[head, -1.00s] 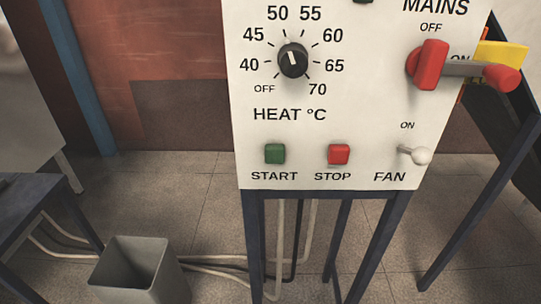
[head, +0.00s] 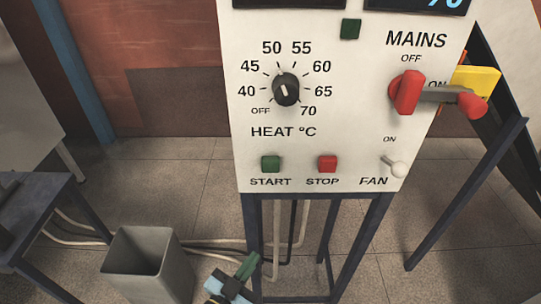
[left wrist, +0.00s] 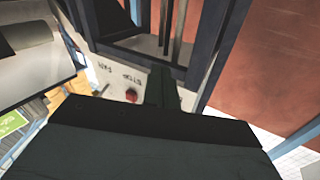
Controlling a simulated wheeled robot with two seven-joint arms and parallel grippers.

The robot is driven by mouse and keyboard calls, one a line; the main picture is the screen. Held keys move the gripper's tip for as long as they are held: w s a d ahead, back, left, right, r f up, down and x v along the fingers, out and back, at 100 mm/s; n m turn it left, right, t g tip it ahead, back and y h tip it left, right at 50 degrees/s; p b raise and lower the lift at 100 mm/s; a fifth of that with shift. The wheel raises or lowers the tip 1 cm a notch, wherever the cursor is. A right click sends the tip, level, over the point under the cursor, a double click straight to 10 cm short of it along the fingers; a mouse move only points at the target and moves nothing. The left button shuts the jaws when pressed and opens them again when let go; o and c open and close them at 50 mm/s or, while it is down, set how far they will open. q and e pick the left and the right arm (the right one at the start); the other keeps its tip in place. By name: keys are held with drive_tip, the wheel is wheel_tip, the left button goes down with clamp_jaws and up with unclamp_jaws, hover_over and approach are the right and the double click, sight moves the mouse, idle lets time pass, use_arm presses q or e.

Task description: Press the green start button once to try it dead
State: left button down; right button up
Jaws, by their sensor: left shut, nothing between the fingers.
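The green START button (head: 271,164) is at the lower left of the white control panel (head: 340,150), with nothing touching it in the head view. The red STOP button (head: 328,164) is to its right and also shows in the left wrist view (left wrist: 131,95). My left gripper (head: 249,262) is low in the head view, below the panel and apart from it, shut and empty. Its dark fingers also show in the left wrist view (left wrist: 162,88), where I cannot make out the START button. My right gripper is not in view.
The red MAINS handle (head: 408,92) has its lever sideways by ON, near a yellow tag (head: 475,82). The FAN toggle (head: 395,168) and HEAT dial (head: 286,90) are also on the panel. A grey bin (head: 140,255) stands on the floor left of the panel's dark legs (head: 352,245).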

use_arm(q)
drive_tip(key=s+d+r+m+t+h+p, duration=0.1)
drive_tip(key=d+r+h, duration=0.1)
drive_tip(key=r, duration=0.7)
drive_tip(key=s+d+r+m+t+h+p, duration=0.1)
drive_tip(key=d+r+h, duration=0.1)
drive_tip(key=r, duration=0.8)
drive_tip(key=shift+r+t+h, duration=0.3)
drive_tip(key=shift+t+h, duration=0.1)
drive_tip(key=shift+h, duration=0.3)
drive_tip(key=shift+w, duration=0.2)
drive_tip(key=b, duration=0.3)
approach(270, 165)
drive_tip(key=w+d+r, duration=0.2)
drive_tip(key=d+r, duration=0.1)
drive_tip(key=d, duration=0.1)
drive_tip(key=shift+w+d, duration=0.3)
drive_tip(key=shift+d, duration=0.05)
drive_tip(key=shift+w, duration=0.1)
drive_tip(key=shift+w, duration=0.35)
